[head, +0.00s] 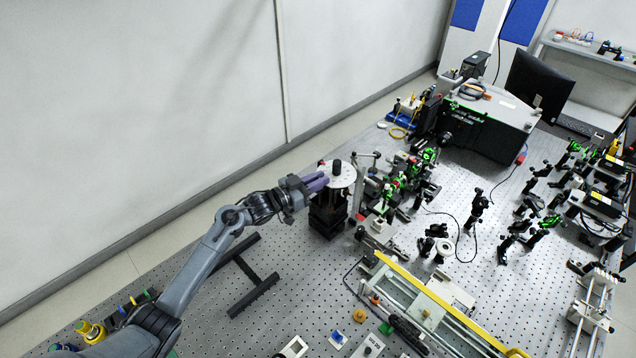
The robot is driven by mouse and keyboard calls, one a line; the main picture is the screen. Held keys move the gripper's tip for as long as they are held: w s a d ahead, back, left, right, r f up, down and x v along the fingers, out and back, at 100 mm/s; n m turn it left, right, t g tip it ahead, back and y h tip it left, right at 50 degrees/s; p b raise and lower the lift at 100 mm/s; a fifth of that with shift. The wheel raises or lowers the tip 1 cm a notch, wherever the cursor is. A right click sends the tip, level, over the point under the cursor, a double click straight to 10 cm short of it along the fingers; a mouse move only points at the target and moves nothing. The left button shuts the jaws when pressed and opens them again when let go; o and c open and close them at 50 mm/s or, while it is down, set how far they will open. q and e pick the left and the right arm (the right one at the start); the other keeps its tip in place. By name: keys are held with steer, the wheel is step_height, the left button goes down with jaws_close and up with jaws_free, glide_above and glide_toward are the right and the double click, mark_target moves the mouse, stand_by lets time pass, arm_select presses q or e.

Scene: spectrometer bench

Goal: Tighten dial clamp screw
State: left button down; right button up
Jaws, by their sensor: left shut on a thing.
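A round pale dial (345,176) with a black knob (337,166) sits on a black stage (328,212) near the bench's far left side. My left gripper (318,183), with purple fingers, comes in from the left at the dial's left edge. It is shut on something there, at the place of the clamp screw. The screw itself is hidden by the fingers or too small to make out. My right gripper is not in view.
Optics with green parts (400,190) stand close to the right of the dial. A yellow-edged rail (440,305) lies at the front.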

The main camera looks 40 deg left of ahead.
arm_select(q)
steer(key=shift+w+r+m+h, duration=0.1)
steer(key=shift+r+m+h, duration=0.45)
steer(key=shift+h, duration=0.25)
steer(key=c, duration=1.1)
jaws_free()
steer(key=shift+c, duration=0.2)
steer(key=shift+f, duration=0.15)
steer(key=shift+s+a+f+g, duration=0.1)
steer(key=shift+s+f+g, duration=0.1)
steer(key=shift+g, duration=0.1)
steer(key=shift+s+a+b, duration=0.1)
steer(key=shift+s+b, duration=0.1)
steer(key=shift+b, duration=0.1)
steer(key=b+v, duration=0.1)
steer(key=v, duration=0.9)
steer(key=shift+r, duration=0.2)
